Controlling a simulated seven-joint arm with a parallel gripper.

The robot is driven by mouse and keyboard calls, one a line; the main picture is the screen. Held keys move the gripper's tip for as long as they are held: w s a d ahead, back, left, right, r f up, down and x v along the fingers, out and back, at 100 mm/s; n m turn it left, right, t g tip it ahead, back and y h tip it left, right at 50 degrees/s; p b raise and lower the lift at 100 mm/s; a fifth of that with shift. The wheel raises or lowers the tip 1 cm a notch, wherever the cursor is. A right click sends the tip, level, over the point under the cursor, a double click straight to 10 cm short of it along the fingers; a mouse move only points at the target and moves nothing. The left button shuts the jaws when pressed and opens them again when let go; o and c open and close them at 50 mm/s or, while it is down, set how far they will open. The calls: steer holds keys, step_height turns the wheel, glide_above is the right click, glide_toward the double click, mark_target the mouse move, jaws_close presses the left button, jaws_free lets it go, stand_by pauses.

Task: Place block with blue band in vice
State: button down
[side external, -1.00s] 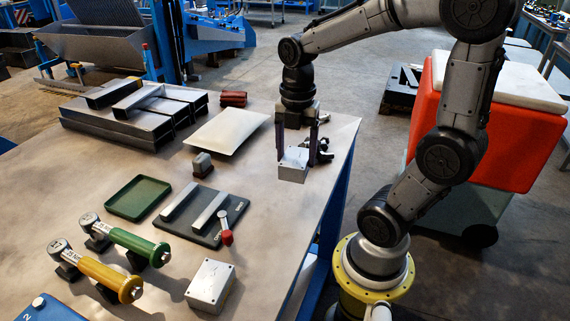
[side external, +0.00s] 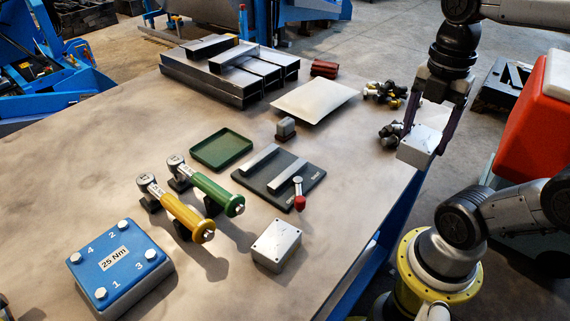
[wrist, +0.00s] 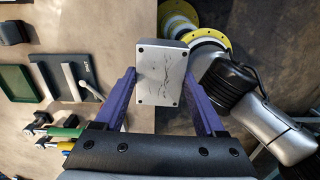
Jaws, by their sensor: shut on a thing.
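My gripper (side external: 424,140) is shut on a silver-grey metal block (side external: 418,146) with a screw at each corner, held by its sides at the table's right edge. In the wrist view the block (wrist: 160,75) sits between the purple fingers, its face marked with dark crack-like lines. I see no blue band on it in these views. The vice (side external: 262,187) is a dark plate with two pale parallel bars and a red-tipped lever; the bars stand apart with nothing between them. A similar grey block (side external: 277,246) lies on the table in front of the vice.
A green tray (side external: 221,150), yellow tool (side external: 182,217) and green tool (side external: 212,190) lie left of the vice. A blue "25 Nm" block (side external: 120,262) is front left. A white plate (side external: 314,97) and dark knobs (side external: 388,133) lie behind. The small grey-topped block (side external: 286,127) stands near the vice.

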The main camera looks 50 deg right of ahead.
steer(key=w+a, duration=0.8)
steer(key=w, duration=0.6)
steer(key=shift+n, duration=0.3)
steer(key=w+f, duration=0.3)
steer(key=w, duration=0.1)
steer(key=w+a+f, duration=0.1)
steer(key=w+f, duration=0.1)
steer(key=w, duration=0.2)
steer(key=w+a+f, duration=0.1)
steer(key=w+f, duration=0.2)
steer(key=w, duration=0.2)
steer(key=shift+f, duration=0.3)
steer(key=shift+w+f, duration=0.2)
steer(key=shift+f, duration=1.6)
